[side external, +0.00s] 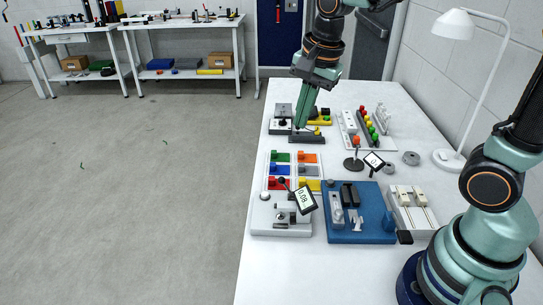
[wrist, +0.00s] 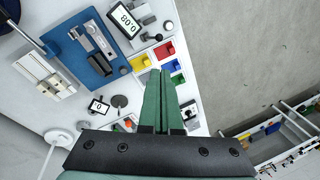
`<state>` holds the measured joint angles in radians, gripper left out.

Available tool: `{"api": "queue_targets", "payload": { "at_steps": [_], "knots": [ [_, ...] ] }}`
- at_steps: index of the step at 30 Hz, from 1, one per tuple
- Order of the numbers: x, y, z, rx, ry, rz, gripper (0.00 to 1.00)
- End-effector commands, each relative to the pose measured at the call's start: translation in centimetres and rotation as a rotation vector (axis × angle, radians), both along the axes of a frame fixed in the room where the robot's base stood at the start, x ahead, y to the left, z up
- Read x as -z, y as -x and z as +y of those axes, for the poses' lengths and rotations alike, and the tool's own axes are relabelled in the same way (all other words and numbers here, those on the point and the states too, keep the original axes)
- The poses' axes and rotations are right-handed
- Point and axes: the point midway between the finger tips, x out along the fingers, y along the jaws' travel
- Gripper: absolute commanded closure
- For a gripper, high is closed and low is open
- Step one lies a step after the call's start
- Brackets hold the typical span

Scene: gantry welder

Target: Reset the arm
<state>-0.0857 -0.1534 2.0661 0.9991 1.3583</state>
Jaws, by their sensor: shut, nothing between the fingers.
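My gripper (side external: 299,127) points down over the far part of the white bench (side external: 376,98) in the side external view. Its green fingers are shut with nothing between them. The tips appear just above or in front of a dark block with coloured parts; I cannot tell whether they touch it. In the wrist view the shut gripper (wrist: 160,76) reaches up to the middle of the picture, beside the coloured bins.
Coloured bins (side external: 280,169), a blue fixture board (side external: 358,236), a display reading 0.08 (side external: 305,199) and a white slider unit (side external: 414,208) crowd the near bench. A white lamp (side external: 448,160) stands at right. Open floor (side external: 150,200) lies left.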

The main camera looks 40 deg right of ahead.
Motion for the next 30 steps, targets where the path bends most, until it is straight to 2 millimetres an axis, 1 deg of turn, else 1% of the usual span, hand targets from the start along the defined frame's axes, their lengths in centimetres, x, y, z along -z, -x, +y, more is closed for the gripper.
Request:
{"api": "queue_targets", "payload": {
  "at_steps": [1,6,12,15,18,21,30],
  "knots": [
    [-0.6,0.8,-0.4,-0.098,0.024,-0.029,1.00],
    [-1.5,3.3,-1.4,-0.450,0.133,-0.112,1.00],
    [-1.8,5.9,-2.4,-0.841,0.293,-0.191,1.00],
    [-1.8,6.9,-2.8,-0.996,0.367,-0.217,1.00],
    [-1.6,7.5,-3.0,-1.105,0.424,-0.232,1.00],
    [-1.5,7.9,-3.1,-1.166,0.456,-0.238,1.00],
    [-1.5,8.0,-3.1,-1.193,0.468,-0.238,1.00]
  ]
}}
